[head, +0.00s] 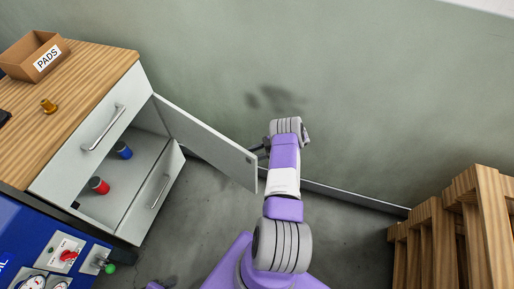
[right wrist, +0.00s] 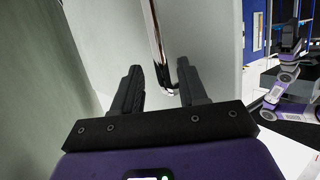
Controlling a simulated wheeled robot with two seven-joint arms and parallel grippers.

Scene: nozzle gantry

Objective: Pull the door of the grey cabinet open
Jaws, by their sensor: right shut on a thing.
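The grey cabinet (head: 52,182) stands at the left in the head view, under a wooden top. Its door (head: 208,140) is swung wide open toward the wall, and the compartment behind it is exposed. My right gripper (head: 262,151) is at the far side of the door near its free edge, mostly hidden by my arm. In the right wrist view, the metal door handle (right wrist: 157,38) runs down between the two dark fingers of my right gripper (right wrist: 160,82), which is shut on it.
Inside the cabinet are a red item (head: 99,185) and a blue item (head: 124,150). A drawer handle (head: 103,128) sits above. A PADS box (head: 32,56) is on top. A blue panel (head: 25,235) stands front left, wooden pallets (head: 455,225) at right. The wall is close behind the door.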

